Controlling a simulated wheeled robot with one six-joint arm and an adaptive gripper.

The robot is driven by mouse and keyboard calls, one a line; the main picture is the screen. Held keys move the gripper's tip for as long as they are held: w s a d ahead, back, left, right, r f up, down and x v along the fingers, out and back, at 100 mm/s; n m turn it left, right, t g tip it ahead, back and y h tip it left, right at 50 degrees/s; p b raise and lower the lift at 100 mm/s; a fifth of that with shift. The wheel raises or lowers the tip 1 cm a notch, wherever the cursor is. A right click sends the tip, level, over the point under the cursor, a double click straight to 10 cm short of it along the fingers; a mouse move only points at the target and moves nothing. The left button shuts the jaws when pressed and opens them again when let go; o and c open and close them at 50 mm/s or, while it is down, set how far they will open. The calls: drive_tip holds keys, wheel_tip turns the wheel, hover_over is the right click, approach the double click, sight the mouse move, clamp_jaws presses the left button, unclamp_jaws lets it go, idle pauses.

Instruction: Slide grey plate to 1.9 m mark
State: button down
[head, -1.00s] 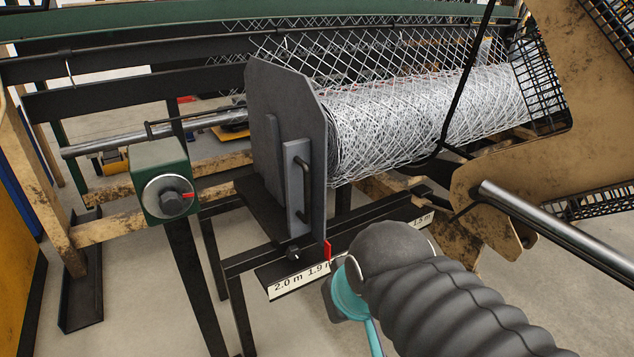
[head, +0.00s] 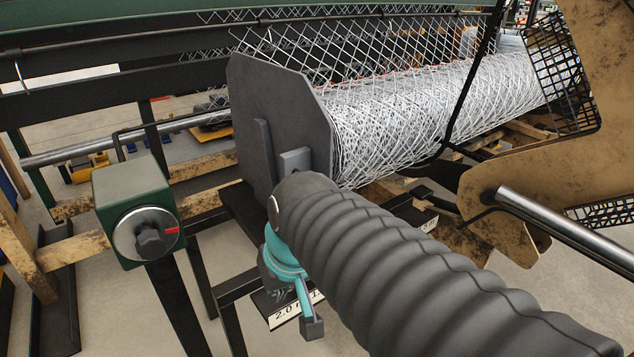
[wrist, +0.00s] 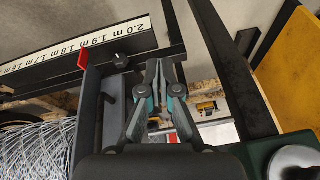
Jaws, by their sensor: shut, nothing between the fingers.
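The grey plate (head: 280,125) stands upright at the left end of the mesh roll, and it shows edge-on in the wrist view (wrist: 88,110). A dark handle (wrist: 112,98) is on its side. A red pointer (wrist: 83,57) sits at the plate's foot, close to the 1.9 m label on the white scale (wrist: 110,35). My gripper (wrist: 157,68) is shut and empty, beside the handle and apart from it.
A green box with a round knob (head: 147,235) stands left of the plate. The mesh roll (head: 430,110) lies to its right. A steel bar (head: 130,138) runs left from the plate. A yellow cabinet (wrist: 290,70) is at the right of the wrist view.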

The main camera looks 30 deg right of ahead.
drive_tip(key=w+d+f+m+t+y+b, duration=0.1)
drive_tip(key=w+d+f+m+y, duration=0.25)
drive_tip(key=d, duration=0.45)
drive_tip(key=w+d+f+m+t+y+b, duration=0.1)
drive_tip(key=w+d+f+m+y+b, duration=0.2)
drive_tip(key=d, duration=0.6)
drive_tip(key=w+d+f+m+t+y, duration=0.1)
drive_tip(key=w+d+f+m+y, duration=0.15)
drive_tip(key=d+m, duration=0.4)
drive_tip(key=w+d+r+n+t+y, duration=0.4)
drive_tip(key=d+r+n+t, duration=0.15)
drive_tip(key=r, duration=0.45)
drive_tip(key=x, duration=0.9)
drive_tip(key=shift+n, duration=0.35)
drive_tip(key=shift+a+f, duration=0.1)
